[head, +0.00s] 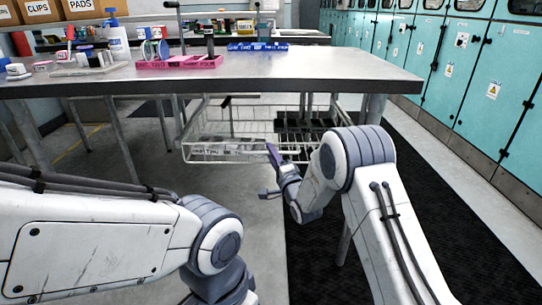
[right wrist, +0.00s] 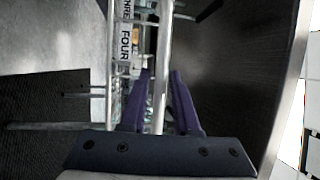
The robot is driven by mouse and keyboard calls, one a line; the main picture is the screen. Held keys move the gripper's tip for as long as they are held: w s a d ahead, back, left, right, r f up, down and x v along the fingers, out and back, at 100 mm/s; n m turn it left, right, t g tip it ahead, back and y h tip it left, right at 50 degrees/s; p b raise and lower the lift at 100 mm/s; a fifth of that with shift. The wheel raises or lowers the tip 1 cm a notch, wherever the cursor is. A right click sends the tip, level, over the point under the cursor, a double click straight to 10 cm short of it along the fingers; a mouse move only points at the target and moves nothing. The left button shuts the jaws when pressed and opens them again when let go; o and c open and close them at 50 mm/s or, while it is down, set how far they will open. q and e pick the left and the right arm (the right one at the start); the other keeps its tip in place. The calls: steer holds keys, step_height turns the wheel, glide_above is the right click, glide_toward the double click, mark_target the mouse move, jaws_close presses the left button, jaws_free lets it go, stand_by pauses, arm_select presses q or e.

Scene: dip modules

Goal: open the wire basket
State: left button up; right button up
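The wire basket (head: 222,150) is a pale wire drawer under the worktable, with a lettered label on its front. In the right wrist view, a label reading FOUR (right wrist: 126,40) shows beside the basket's front rail (right wrist: 163,50). My right gripper (head: 272,157) is at the basket's front right part.
The grey worktable (head: 310,68) stands above the basket, with a pink tray (head: 180,62), a blue tray (head: 257,47) and a pump bottle (head: 117,38) on it. Dark items (head: 300,125) sit in the basket's right part. Teal cabinets (head: 480,75) line the right. Grey floor lies in front.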

steer(key=shift+w, duration=0.1)
jaws_close()
stand_by(1.4)
